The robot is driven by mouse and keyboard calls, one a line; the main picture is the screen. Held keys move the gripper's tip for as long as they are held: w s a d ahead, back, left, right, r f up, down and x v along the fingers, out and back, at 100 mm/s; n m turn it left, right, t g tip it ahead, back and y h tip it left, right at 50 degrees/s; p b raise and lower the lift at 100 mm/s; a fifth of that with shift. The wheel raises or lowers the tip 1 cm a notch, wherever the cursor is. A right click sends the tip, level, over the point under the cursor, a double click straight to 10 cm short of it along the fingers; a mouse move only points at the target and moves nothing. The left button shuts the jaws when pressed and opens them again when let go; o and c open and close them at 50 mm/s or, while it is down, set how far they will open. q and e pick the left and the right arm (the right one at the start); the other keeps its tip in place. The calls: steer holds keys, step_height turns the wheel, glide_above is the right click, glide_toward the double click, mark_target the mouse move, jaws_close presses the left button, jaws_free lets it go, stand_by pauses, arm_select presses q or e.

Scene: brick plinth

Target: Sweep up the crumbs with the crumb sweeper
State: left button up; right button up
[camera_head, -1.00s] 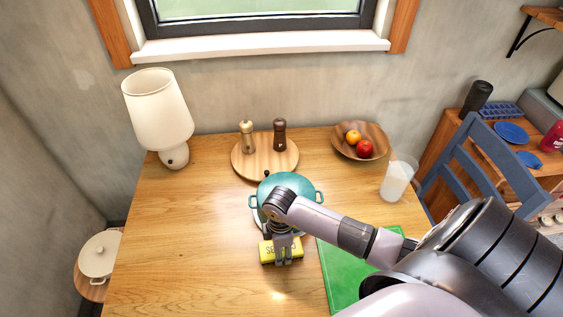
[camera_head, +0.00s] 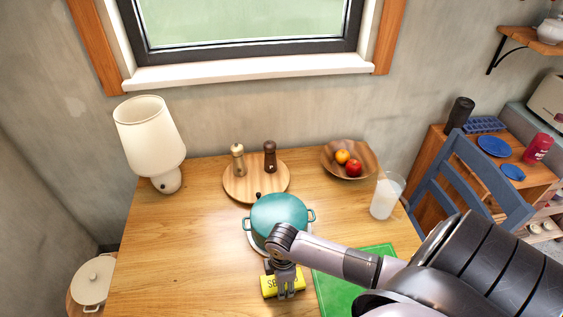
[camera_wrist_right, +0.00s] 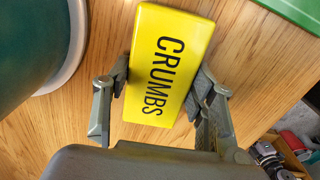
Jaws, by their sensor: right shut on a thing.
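The crumb sweeper looks like a yellow block (camera_head: 270,287) with black lettering, at the front middle of the wooden table in the head view. In the right wrist view its yellow face (camera_wrist_right: 150,95) reads CRUMBS. My right gripper (camera_head: 287,289) is shut on it, and the wrist view shows a finger on each side of the block (camera_wrist_right: 160,100). I cannot tell whether its underside touches the table (camera_head: 165,250). No crumbs can be made out. My left gripper is not in view.
A teal pot (camera_head: 280,212) stands just behind the sweeper. A green board (camera_head: 335,290) lies close to its right. A round board (camera_head: 240,188) with two mills, a fruit bowl (camera_head: 335,165), a glass (camera_head: 386,195) and a lamp (camera_head: 150,140) stand farther back. The table's left side is clear.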

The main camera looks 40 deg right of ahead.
mark_target(287, 313)
steer(key=shift+s+a+p, duration=0.55)
steer(key=shift+s, duration=0.3)
steer(key=shift+s+a+f+p, duration=0.1)
steer(key=shift+s+a+p, duration=0.4)
steer(key=shift+s, duration=0.45)
steer(key=shift+s+a+p, duration=0.45)
steer(key=shift+s+a, duration=0.05)
steer(key=shift+s, duration=0.3)
steer(key=shift+s+a+p, duration=0.4)
steer(key=shift+s+a, duration=0.1)
steer(key=shift+s, duration=0.3)
steer(key=shift+s+a+r+p, duration=0.25)
steer(key=shift+s+a, duration=0.2)
steer(key=shift+s, duration=0.3)
steer(key=shift+s+a, duration=0.5)
steer(key=shift+s, duration=0.25)
step_height(287, 313, up, 6)
steer(key=p, duration=0.5)
steer(key=shift+p, duration=0.4)
